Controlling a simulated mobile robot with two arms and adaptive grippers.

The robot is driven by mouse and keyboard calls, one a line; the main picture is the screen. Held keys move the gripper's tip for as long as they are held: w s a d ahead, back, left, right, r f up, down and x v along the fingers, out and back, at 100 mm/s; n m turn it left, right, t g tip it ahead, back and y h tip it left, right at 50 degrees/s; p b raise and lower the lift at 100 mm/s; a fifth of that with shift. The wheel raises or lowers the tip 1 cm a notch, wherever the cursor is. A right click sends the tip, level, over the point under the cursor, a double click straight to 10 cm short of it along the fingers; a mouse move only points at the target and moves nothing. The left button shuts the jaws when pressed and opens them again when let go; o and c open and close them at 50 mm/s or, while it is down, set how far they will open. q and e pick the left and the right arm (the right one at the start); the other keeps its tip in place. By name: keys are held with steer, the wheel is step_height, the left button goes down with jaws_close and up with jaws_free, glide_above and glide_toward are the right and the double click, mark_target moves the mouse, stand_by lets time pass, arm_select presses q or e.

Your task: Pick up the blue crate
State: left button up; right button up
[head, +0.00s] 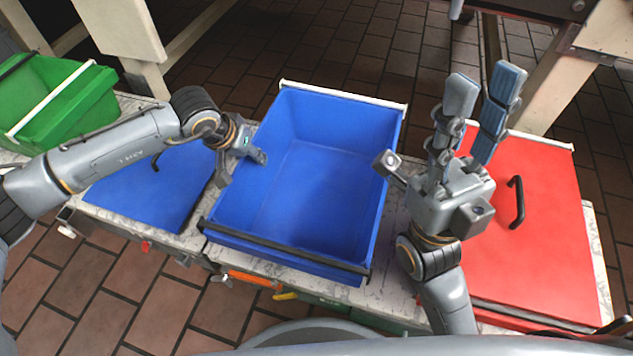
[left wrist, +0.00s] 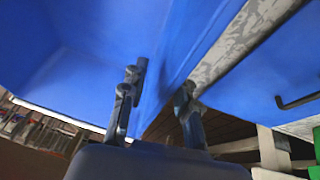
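The blue crate (head: 315,190) is an open, empty bin on the counter, with a white strip on its far rim and a black bar along its near edge. My left gripper (head: 243,169) is at the crate's left wall, with fingers on both sides of it. The left wrist view shows fingers (left wrist: 160,95) straddling the blue wall (left wrist: 172,60) with a gap between them; firm contact is not clear. My right gripper (head: 436,128) is open and empty, right of the crate, its thumb near the right wall and two fingers pointing up.
A blue lid or panel (head: 150,190) lies left of the crate, with a green crate (head: 70,115) beyond it. A red lid (head: 535,225) with a black handle is at right.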

mark_target(260, 167)
arm_select(q)
steer(key=b+x, duration=0.2)
steer(key=x, duration=0.3)
steer(key=shift+w+f+b, duration=0.1)
steer(key=shift+w+b, duration=0.15)
steer(key=shift+b, duration=0.15)
steer(key=shift+a, duration=0.1)
jaws_close()
steer(key=shift+r, duration=0.2)
